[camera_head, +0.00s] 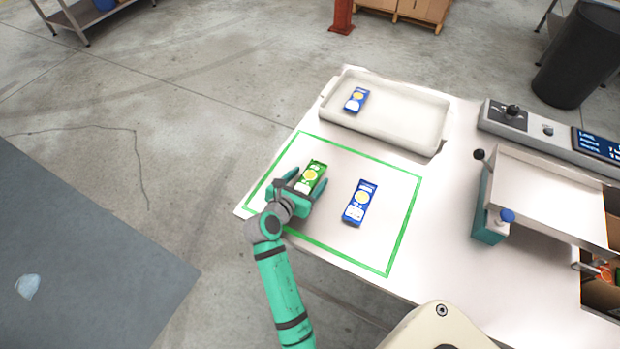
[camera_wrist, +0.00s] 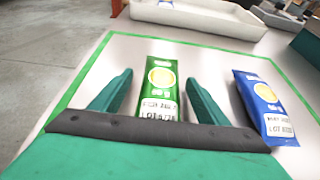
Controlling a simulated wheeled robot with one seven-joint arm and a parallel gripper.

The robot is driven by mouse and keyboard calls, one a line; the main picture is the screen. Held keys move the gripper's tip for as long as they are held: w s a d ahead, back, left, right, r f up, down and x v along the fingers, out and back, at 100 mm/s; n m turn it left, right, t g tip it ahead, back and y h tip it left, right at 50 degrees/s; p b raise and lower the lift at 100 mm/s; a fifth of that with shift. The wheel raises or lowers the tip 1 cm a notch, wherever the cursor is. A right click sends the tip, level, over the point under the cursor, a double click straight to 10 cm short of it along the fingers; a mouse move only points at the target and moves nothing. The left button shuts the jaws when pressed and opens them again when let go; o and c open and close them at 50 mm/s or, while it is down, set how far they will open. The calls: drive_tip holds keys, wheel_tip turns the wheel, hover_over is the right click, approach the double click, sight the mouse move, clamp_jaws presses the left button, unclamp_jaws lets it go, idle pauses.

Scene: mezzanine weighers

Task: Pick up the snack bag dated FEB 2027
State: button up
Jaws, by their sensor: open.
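A green snack bag (camera_head: 311,177) lies inside the green outlined square on the table. It also shows in the wrist view (camera_wrist: 161,78), where its label reads roughly FEB 202 with the last digit unclear, above a lot line. My gripper (camera_head: 295,190) is open, with one finger on each side of the green bag; in the wrist view its fingers (camera_wrist: 158,90) stand apart from the bag's sides. A blue snack bag (camera_head: 360,203) lies to the right in the same square; in the wrist view its label (camera_wrist: 264,108) seems to start with MAY.
A white tray (camera_head: 425,144) at the back of the table holds another small blue bag (camera_head: 356,100). A machine with a metal platform (camera_head: 550,190) and control panel stands on the right. The table between the square and the machine is clear.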

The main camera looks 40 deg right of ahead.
drive_tip(key=shift+d, duration=0.15)
drive_tip(key=c, duration=1.1)
drive_tip(key=shift+c, duration=0.2)
drive_tip(key=shift+r, duration=0.1)
